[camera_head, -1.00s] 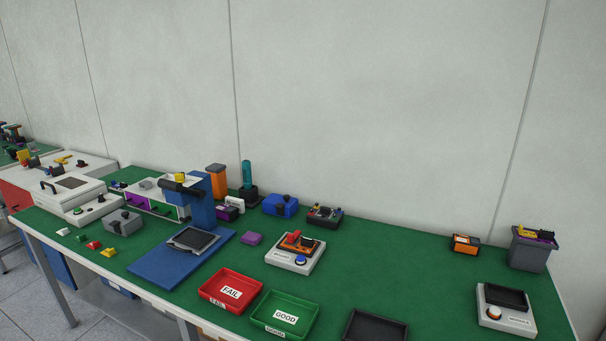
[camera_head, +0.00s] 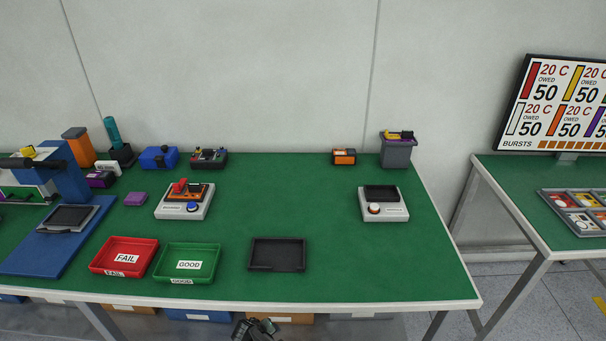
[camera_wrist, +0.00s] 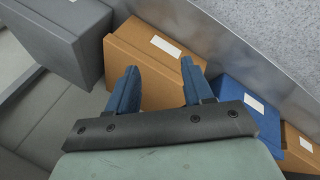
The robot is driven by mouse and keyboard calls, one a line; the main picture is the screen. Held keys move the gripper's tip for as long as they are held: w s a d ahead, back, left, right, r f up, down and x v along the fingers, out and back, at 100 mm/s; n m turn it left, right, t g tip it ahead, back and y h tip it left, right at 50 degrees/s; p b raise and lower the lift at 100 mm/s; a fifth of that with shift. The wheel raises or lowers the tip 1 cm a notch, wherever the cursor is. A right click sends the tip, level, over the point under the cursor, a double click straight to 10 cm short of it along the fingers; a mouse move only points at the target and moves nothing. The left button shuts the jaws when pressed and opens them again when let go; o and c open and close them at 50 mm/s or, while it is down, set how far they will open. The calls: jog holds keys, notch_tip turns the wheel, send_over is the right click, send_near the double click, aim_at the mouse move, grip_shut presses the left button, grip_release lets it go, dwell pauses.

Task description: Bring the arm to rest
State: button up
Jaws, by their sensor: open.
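My gripper (camera_wrist: 157,90) shows in the wrist view with its two blue fingers spread apart and nothing between them. It points toward several boxes under the table; an orange-brown box (camera_wrist: 150,50) lies beyond the fingers. In the head view, part of my arm (camera_head: 257,328) shows at the bottom edge, below the front edge of the green table (camera_head: 330,220). My fingertips cannot be made out in that view.
On the table are a red FAIL tray (camera_head: 123,241), a green GOOD tray (camera_head: 188,249), a black tray (camera_head: 277,240) and two white button units, left (camera_head: 170,211) and right (camera_head: 397,214). A blue box (camera_wrist: 245,95) and grey box (camera_wrist: 60,35) sit near my gripper.

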jog(key=s+d+f+m+g, duration=0.35)
jog(key=s+d, duration=0.55)
jog(key=d, duration=0.4)
jog(key=s+d+f+m+g, duration=0.2)
jog(key=s+d+g, duration=0.3)
jog(key=s+d, duration=0.6)
jog(key=s+d+r+m+g+y, duration=0.1)
jog(key=s+d+g+y, duration=0.1)
jog(key=s+d, duration=0.3)
jog(key=s+g, duration=0.1)
jog(key=s, duration=0.2)
jog(key=shift+s+d+r+m+y, duration=0.25)
jog(key=shift+d+r+m+y, duration=0.05)
jog(key=shift+r+m+y, duration=0.1)
